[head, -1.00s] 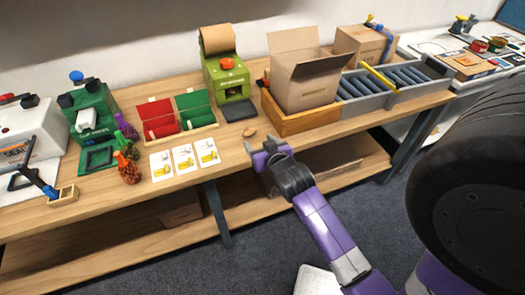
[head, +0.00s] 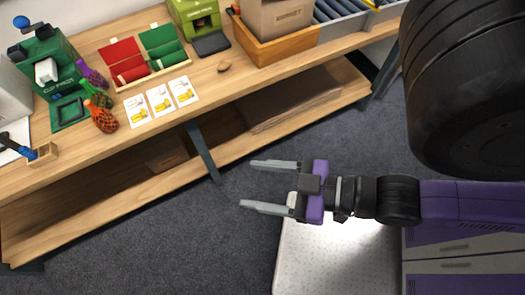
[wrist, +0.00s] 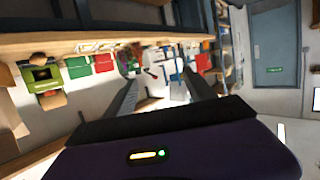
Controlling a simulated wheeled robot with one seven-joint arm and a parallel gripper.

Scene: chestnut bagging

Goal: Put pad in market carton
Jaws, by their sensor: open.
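A small tan lump (head: 224,66) lies on the bench top, in front of the dark tray of the green machine; it may be the pad, but I cannot tell. The cardboard carton (head: 282,15) stands in a wooden tray (head: 272,48) at the top of the head view, its upper part cut off. My gripper (head: 248,183) is open and empty, pointing left, out over the floor in front of the bench and apart from both. In the wrist view my gripper's two fingers (wrist: 162,84) are spread with nothing held between them.
The green machine (head: 198,15) stands left of the carton. Red and green bins (head: 148,58), picture cards (head: 160,100) and net-wrapped bundles (head: 103,117) fill the bench to the left. A roller conveyor (head: 340,8) lies right. The bench's front edge and lower shelf (head: 275,112) face me.

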